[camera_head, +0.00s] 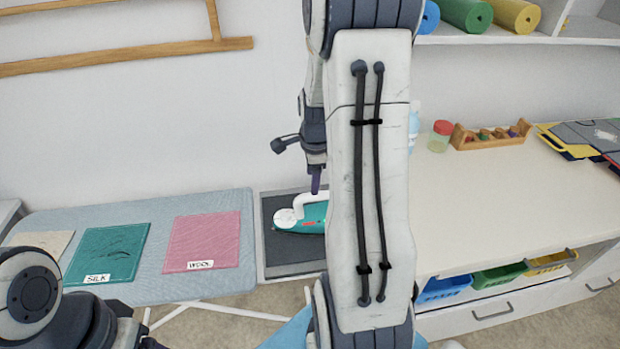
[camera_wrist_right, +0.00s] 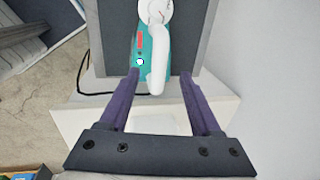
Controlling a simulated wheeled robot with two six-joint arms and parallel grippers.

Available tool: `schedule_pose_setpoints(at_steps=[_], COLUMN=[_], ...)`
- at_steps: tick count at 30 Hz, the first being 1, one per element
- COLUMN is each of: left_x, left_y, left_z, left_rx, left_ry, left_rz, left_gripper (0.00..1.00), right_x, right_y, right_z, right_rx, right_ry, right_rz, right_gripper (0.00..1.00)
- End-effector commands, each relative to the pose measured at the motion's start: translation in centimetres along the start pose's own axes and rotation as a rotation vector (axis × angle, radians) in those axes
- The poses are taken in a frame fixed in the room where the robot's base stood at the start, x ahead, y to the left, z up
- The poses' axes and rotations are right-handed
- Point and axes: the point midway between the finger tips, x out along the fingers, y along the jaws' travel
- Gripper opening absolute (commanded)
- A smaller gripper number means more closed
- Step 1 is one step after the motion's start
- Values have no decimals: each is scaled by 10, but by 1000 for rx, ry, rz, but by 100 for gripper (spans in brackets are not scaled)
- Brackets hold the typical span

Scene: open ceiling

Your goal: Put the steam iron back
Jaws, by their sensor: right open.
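The steam iron (camera_head: 287,223) is teal with a white handle. It lies on a dark grey rest with a pale rim (camera_head: 265,272), at the right end of the ironing board; its right part is hidden behind my arm. My right gripper (camera_head: 316,188) is just above the handle. In the right wrist view, the iron (camera_wrist_right: 146,48) shows beyond the open purple fingers (camera_wrist_right: 161,76), and the end of its white handle lies between the fingertips. I cannot tell whether they touch it. My left arm is at the lower left; its gripper does not show.
The blue-grey ironing board (camera_head: 155,245) carries a teal SILK cloth (camera_head: 108,253), a pink WOOL cloth (camera_head: 202,241) and a beige cloth (camera_head: 38,243). A counter (camera_head: 480,200) at right holds a red-lidded jar (camera_head: 440,137) and a wooden rack (camera_head: 490,136); its front middle is clear.

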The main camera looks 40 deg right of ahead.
Motion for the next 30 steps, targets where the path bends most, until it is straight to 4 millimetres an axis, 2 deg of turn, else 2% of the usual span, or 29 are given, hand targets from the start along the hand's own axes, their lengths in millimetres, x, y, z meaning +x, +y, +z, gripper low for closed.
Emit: schedule_pose_setpoints(at_steps=[8, 11, 14, 15, 17, 18, 20, 21, 24, 27, 30], left_x=[0, 0, 0, 0, 0, 0, 0, 0, 0, 0, 0], left_y=[0, 0, 0, 0, 0, 0, 0, 0, 0, 0, 0], left_z=[0, 0, 0, 0, 0, 0, 0, 0, 0, 0, 0], left_rx=[0, 0, 0, 0, 0, 0, 0, 0, 0, 0, 0], left_ry=[0, 0, 0, 0, 0, 0, 0, 0, 0, 0, 0], left_rz=[0, 0, 0, 0, 0, 0, 0, 0, 0, 0, 0], left_gripper=[72, 72, 72, 72, 72, 72, 72, 72, 72, 72, 72], right_x=[-7, -16, -35, -44, -59, -69, -84, -93, -113, -128, -137], right_y=[1, 10, 34, 49, 78, 98, 132, 156, 213, 260, 293], right_z=[5, 34, 86, 110, 143, 162, 185, 196, 213, 215, 210], right_rx=[-25, -171, -476, -633, -886, -1056, -1312, -1484, -1894, -2244, -2504], right_ry=[-3, -20, -54, -72, -102, -123, -154, -176, -230, -280, -319], right_rz=[1, 6, 14, 16, 20, 20, 20, 17, 6, -9, -23], right_gripper=[65, 65, 65, 65, 65, 65, 65, 65, 65, 65, 65])
